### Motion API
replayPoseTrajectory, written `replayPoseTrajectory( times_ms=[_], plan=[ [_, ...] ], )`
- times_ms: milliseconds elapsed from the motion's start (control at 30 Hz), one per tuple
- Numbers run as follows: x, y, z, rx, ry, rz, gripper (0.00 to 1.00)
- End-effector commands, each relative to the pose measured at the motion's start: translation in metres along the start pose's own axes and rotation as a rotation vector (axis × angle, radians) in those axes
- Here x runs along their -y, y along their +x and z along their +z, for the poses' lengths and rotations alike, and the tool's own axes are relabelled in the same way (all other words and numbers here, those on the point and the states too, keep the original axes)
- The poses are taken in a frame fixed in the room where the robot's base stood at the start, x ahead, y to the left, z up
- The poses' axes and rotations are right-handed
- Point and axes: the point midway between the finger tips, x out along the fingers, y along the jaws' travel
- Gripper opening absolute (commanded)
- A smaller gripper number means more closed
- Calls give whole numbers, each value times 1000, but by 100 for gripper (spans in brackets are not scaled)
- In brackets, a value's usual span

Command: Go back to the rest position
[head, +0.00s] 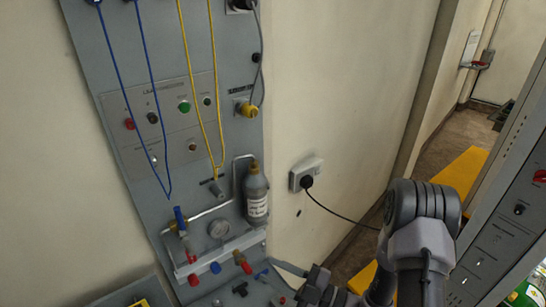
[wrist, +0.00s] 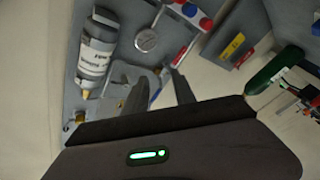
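My gripper (wrist: 156,76) shows in the wrist view with its two dark fingers apart and a gap between them. I see nothing held in it. The fingers point toward the grey trainer panel, with a grey bottle (wrist: 96,48) to their left and a round gauge (wrist: 147,40) just beyond the tips. In the head view my arm (head: 420,235) is folded at the lower right. Its gripper end is low in that view, and the fingers cannot be made out there.
The grey trainer panel (head: 150,60) stands on the wall with blue and yellow cords, the bottle (head: 256,195), the gauge (head: 219,229) and red and blue valves low down. A wall socket (head: 306,174) has a black cable running toward my arm. A second panel (head: 500,225) stands at right.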

Motion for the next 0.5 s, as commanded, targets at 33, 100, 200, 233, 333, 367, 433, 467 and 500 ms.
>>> replayPoseTrajectory(
  times_ms=[33, 100, 200, 233, 333, 367, 433, 467, 500],
  plan=[
    [1, 10, -30, -102, -241, -116, 32],
    [12, 14, -80, -276, -638, -292, 32],
    [41, -5, -131, -567, -1237, -524, 32],
    [49, -15, -140, -664, -1419, -590, 32],
    [68, -55, -153, -1026, -2012, -803, 32],
    [69, -67, -152, -1147, -2178, -867, 32],
    [63, -93, -149, -1439, -2520, -1018, 32],
    [58, -103, -147, 1456, 2454, 1008, 32],
    [49, -113, -145, 1403, 2244, 949, 32]
  ],
)
